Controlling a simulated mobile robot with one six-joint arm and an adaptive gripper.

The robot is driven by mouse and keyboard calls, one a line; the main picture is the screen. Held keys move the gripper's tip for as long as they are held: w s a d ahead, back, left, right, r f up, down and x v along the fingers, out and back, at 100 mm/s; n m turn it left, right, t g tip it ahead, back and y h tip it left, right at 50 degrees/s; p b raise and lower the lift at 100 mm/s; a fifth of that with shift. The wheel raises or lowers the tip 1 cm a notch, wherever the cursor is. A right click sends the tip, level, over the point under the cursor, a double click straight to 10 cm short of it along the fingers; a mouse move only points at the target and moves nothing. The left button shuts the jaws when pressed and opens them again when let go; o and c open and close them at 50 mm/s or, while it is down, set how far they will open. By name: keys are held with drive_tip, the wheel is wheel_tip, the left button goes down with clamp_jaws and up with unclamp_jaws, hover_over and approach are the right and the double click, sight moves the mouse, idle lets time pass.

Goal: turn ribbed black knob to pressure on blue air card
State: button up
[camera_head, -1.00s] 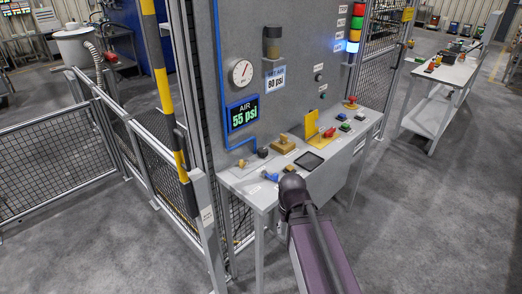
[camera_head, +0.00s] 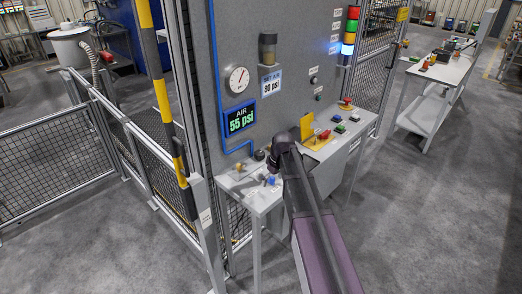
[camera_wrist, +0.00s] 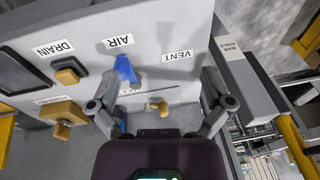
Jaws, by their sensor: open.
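The ribbed black knob (camera_head: 259,155) stands at the back of the bench by the grey panel; I cannot make it out in the wrist view. The blue air card (camera_head: 271,82) reads 80 psi. The blue-framed air display (camera_head: 240,119) reads 55 psi. In the wrist view my gripper (camera_wrist: 159,76) is open and empty, its two fingers spread wide. A blue lever (camera_wrist: 125,69) by the AIR label and a brass valve (camera_wrist: 158,107) lie between the fingers in the picture. In the head view my arm hides most of the gripper.
A yellow-brown knob (camera_wrist: 68,73) sits by the DRAIN label, with another yellow-brown handle (camera_wrist: 62,113) nearby. A round dial (camera_head: 237,78) hangs on the panel. Red and green buttons (camera_head: 340,129) stand on the bench's right part. A mesh fence (camera_head: 145,165) closes off the left.

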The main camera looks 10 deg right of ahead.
sight(260, 152)
drive_tip(key=w+d+r+n+y+p, duration=0.1)
drive_tip(key=w+d+r+n+p, duration=0.1)
drive_tip(key=w, duration=0.9)
drive_tip(key=w+d+r+n+t+y+p, duration=0.1)
drive_tip(key=w+r+n, duration=0.3)
drive_tip(key=w, duration=0.7)
drive_tip(key=shift+w+d+n+t+p, duration=0.3)
drive_tip(key=shift+w+d+n+p, duration=0.1)
drive_tip(key=shift+d+p, duration=0.2)
drive_tip(key=shift+a, duration=0.1)
drive_tip(key=b+x, duration=1.2)
drive_tip(key=x, duration=0.1)
drive_tip(key=shift+a+f+b, duration=0.15)
drive_tip(key=shift+f+b, duration=0.15)
drive_tip(key=shift+b, duration=0.05)
drive_tip(key=c, duration=1.1)
